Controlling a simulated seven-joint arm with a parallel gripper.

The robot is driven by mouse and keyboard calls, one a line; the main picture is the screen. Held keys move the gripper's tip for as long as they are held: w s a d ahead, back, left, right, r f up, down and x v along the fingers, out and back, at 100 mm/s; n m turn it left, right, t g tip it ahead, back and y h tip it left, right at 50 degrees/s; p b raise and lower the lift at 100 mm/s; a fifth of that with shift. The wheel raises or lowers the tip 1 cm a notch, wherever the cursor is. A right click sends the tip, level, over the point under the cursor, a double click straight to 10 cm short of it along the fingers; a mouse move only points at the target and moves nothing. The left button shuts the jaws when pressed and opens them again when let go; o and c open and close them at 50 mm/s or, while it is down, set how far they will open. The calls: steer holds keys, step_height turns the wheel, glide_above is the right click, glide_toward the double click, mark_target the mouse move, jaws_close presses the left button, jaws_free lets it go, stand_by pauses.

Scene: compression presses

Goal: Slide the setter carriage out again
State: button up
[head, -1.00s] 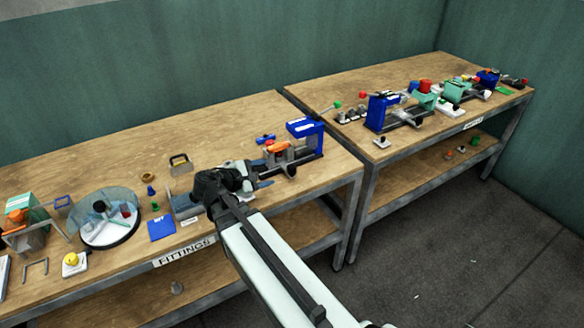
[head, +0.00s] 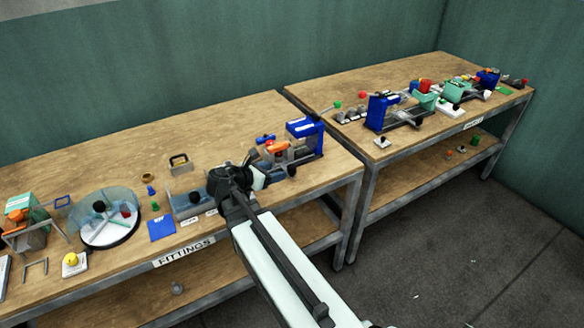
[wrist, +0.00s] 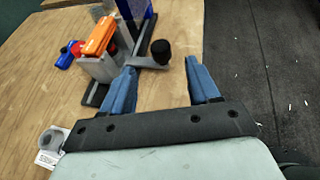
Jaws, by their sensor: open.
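A fitting device with a blue upright frame (head: 305,128) stands near the right end of the fittings table. It has an orange part (head: 274,146) on a grey block, which also shows in the wrist view (wrist: 101,35). In the wrist view, a black knob (wrist: 162,51) rises beside a grey plate (wrist: 146,63), probably the setter carriage with its handle. My gripper (wrist: 157,70) is open, its two blue fingers apart. The knob lies just ahead of the gap between the fingertips; I cannot tell whether they touch it. In the head view my wrist hides part of this area.
A blue plate (head: 162,228) and a round turntable (head: 110,232) with a clear guard lie to the left. A small grey cup on a white base (wrist: 50,143) is near my left finger. The table's front edge is close, with open floor (wrist: 265,75) beyond.

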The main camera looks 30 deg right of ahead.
mark_target(291, 167)
steer(key=x, duration=1)
steer(key=shift+a, duration=0.1)
jaws_close()
stand_by(0.4)
